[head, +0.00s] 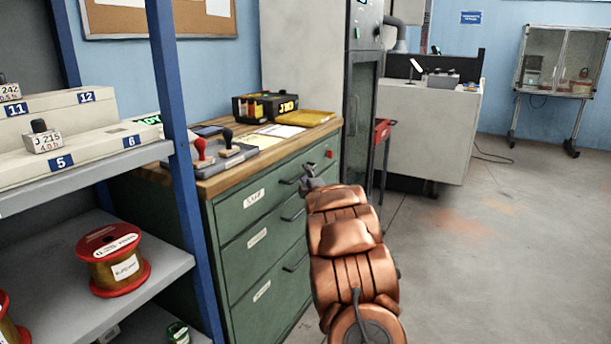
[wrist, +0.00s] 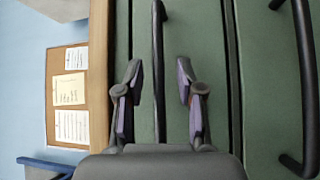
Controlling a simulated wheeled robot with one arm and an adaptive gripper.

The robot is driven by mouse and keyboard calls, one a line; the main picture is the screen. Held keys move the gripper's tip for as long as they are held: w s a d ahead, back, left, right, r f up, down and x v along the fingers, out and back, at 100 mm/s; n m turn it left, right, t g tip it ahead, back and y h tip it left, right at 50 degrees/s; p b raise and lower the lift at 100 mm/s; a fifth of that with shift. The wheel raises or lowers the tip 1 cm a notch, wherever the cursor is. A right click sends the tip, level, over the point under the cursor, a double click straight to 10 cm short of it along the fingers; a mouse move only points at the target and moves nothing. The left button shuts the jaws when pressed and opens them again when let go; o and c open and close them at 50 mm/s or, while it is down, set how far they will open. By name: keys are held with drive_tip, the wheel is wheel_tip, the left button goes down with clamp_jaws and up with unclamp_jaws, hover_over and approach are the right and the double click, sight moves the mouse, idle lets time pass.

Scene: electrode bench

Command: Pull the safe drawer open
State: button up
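The green cabinet (head: 236,262) has a stack of drawers. Its top drawer (head: 268,208) carries a white label (head: 254,197) that seems to read SAFE, and its front looks flush with the cabinet. The drawer's dark bar handle (wrist: 158,40) shows in the wrist view. My gripper (head: 311,178) is at the top drawer's front, partly hiding the handle in the head view. In the wrist view my gripper (wrist: 159,75) is open, with one finger on each side of the handle bar and visible gaps to both.
A second drawer's handle (wrist: 306,70) lies to the right in the wrist view. Stamps (head: 202,152), papers and a black box (head: 265,106) sit on the wooden top. A blue-posted shelf (head: 180,150) stands at left. The floor (head: 490,250) at right is clear.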

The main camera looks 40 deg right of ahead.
drive_tip(key=shift+w+d+r, duration=0.2)
drive_tip(key=shift+w+d, duration=0.1)
drive_tip(key=shift+w, duration=0.2)
drive_tip(key=shift+c, duration=0.2)
clamp_jaws()
idle(0.4)
